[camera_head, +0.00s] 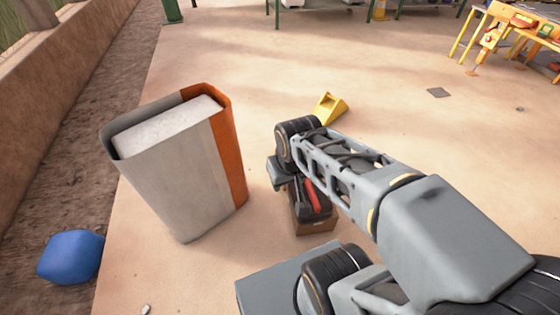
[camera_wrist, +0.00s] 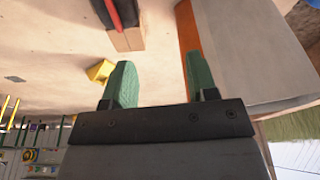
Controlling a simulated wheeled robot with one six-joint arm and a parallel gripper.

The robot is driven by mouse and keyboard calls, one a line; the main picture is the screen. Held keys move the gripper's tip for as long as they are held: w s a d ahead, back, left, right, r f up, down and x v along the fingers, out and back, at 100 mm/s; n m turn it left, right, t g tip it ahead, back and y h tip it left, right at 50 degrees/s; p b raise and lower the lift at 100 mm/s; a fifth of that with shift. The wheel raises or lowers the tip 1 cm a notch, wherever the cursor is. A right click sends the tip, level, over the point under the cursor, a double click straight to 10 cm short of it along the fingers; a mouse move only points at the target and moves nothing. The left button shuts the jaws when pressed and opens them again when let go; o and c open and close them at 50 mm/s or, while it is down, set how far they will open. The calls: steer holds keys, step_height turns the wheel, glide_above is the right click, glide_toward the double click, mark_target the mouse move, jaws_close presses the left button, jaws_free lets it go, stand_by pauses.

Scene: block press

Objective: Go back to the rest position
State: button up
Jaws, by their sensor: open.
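My gripper (camera_wrist: 161,80) shows in the wrist view with its two green fingers spread apart and nothing between them. In the head view my arm reaches forward from the lower right, and its fingers are hidden behind the wrist. A tall grey and orange container (camera_head: 231,150) with a pale fill stands left of the arm's end. It also shows at the right of the wrist view (camera_wrist: 255,50). A brown block (camera_head: 315,226) with a black and red part above it is under my arm. The brown block is at the top of the wrist view (camera_wrist: 127,40), apart from the fingers.
A yellow wedge (camera_head: 331,107) lies on the floor beyond the arm. A blue lump (camera_head: 70,257) is at the lower left, near a low wall (camera_head: 60,60). A yellow workbench (camera_head: 520,22) stands at the far right. The pale floor between is mostly clear.

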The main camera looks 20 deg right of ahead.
steer(key=w+p+v, duration=0.2)
steer(key=p+v, duration=0.8)
steer(key=w+r+p+v, duration=0.1)
steer(key=w+p+v, duration=0.2)
steer(key=p+v, duration=0.7)
steer(key=w+r+p+v, duration=0.1)
steer(key=w+p+v, duration=0.1)
steer(key=p+v, duration=0.8)
steer(key=shift+a+r+t, duration=0.15)
steer(key=shift+r+t, duration=0.25)
steer(key=shift+r, duration=0.25)
